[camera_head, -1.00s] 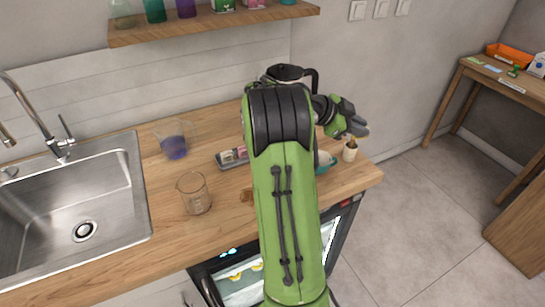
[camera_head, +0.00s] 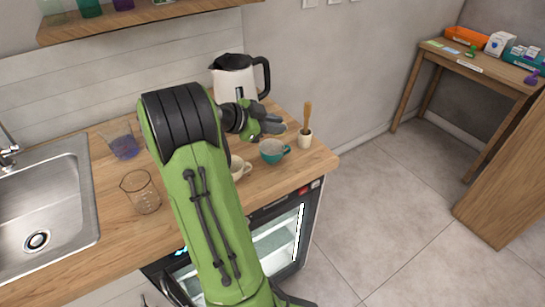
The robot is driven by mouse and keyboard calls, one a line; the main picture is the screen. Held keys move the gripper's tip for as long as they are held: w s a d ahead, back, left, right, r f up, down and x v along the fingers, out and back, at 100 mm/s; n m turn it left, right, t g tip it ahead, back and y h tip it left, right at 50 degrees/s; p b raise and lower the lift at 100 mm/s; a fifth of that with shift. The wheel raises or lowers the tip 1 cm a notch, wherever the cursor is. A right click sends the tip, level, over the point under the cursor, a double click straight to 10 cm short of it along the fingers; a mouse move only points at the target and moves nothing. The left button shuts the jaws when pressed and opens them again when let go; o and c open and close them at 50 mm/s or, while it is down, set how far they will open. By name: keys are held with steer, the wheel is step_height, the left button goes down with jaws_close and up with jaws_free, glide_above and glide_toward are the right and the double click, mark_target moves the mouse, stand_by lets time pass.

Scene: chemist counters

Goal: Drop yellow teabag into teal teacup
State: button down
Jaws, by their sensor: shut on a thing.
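The teal teacup (camera_head: 271,153) stands upright on the wooden counter near its right end, its opening facing up. My gripper (camera_head: 275,128) is above and slightly behind the teacup in the picture, apart from it. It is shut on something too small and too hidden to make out. I see no yellow teabag anywhere in the view; my arm covers part of the counter.
A cream cup (camera_head: 238,169) stands left of the teacup, partly behind my arm. A white holder with a wooden tool (camera_head: 305,138) is to the right. A kettle (camera_head: 235,80) stands behind. Glass beakers (camera_head: 141,193) and a sink (camera_head: 50,200) are left.

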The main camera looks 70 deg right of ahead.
steer(key=shift+f, duration=0.4)
steer(key=c, duration=1)
jaws_free()
steer(key=shift+r, duration=0.1)
steer(key=p+v, duration=0.4)
steer(key=v, duration=1.1)
steer(key=shift+w+a+r, duration=0.15)
steer(key=shift+w+a, duration=0.1)
steer(key=shift+w, duration=0.05)
